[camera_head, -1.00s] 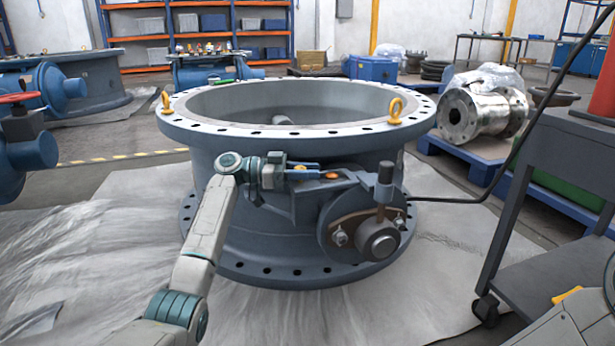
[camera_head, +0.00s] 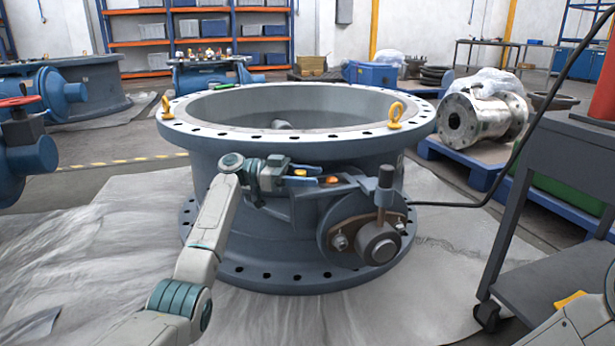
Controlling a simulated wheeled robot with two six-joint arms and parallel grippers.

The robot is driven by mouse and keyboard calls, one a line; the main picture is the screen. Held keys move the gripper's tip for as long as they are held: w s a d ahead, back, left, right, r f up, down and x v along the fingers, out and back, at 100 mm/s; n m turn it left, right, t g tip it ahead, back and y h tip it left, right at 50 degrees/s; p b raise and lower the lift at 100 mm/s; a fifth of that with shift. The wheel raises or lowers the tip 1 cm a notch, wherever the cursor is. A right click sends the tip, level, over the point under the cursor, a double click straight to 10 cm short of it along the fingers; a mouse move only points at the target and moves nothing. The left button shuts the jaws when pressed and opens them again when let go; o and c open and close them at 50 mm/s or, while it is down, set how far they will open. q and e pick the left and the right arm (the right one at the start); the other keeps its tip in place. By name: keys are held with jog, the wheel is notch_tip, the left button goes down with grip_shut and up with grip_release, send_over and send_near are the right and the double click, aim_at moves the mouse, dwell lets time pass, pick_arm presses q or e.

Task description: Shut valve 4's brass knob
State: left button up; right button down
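A large blue-grey butterfly valve (camera_head: 255,225) stands upright on the sheeted floor. No number shows on it. On its near side are a small brass-coloured piece (camera_head: 300,172) and an orange-brass knob (camera_head: 330,180) by a narrow bracket. My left gripper (camera_head: 317,174) points right, in front of the valve wall. Its two fingers are apart, with the small brass piece showing between them and the orange-brass knob just past the tips. I cannot tell whether the fingers touch either one. My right gripper is out of view.
A round hub (camera_head: 380,243) with an upright dark post (camera_head: 385,180) juts from the valve, right of my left gripper. Yellow lifting eyes (camera_head: 395,113) rise from the flange. A dark cart (camera_head: 555,220) stands at the right. Covered floor (camera_head: 90,250) at left is clear.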

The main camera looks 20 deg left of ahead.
pick_arm(q)
jog(key=shift+a+r, duration=0.1)
jog(key=shift+a, duration=0.2)
jog(key=s+a+p, duration=0.1)
jog(key=a+p, duration=0.4)
jog(key=a, duration=0.5)
jog(key=shift+a, duration=0.15)
jog(key=shift+c, duration=0.3)
